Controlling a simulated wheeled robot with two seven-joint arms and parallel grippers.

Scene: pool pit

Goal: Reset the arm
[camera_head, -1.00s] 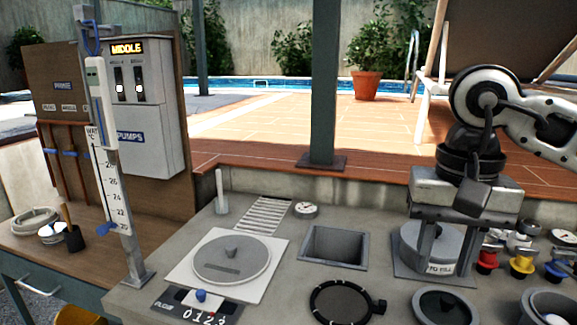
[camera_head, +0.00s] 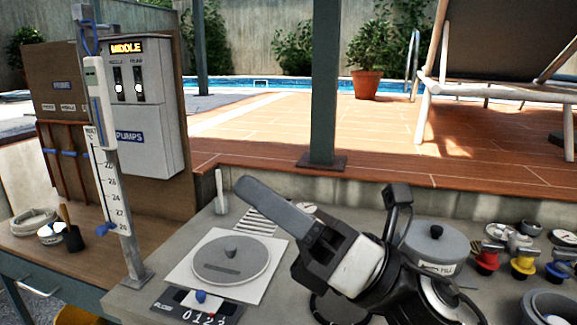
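My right gripper (camera_head: 248,190) reaches in from the lower right, above the grey counter (camera_head: 180,250). It lies slanted, with its fingers pointing up and left. I see the fingers side-on and overlapping, so I cannot tell whether they are open or shut. No object shows at the fingertips. The grey lidded pot (camera_head: 436,245) with a fill label stands on the counter to its right, apart from the fingers and partly covered by my wrist. My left gripper is out of view.
A square white plate with a round lid (camera_head: 231,260) lies left of my gripper. A thermometer post (camera_head: 110,190) stands at the left, before the pumps box (camera_head: 145,110). Red, yellow and blue valves (camera_head: 523,265) sit at the right. A green post (camera_head: 323,90) rises behind.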

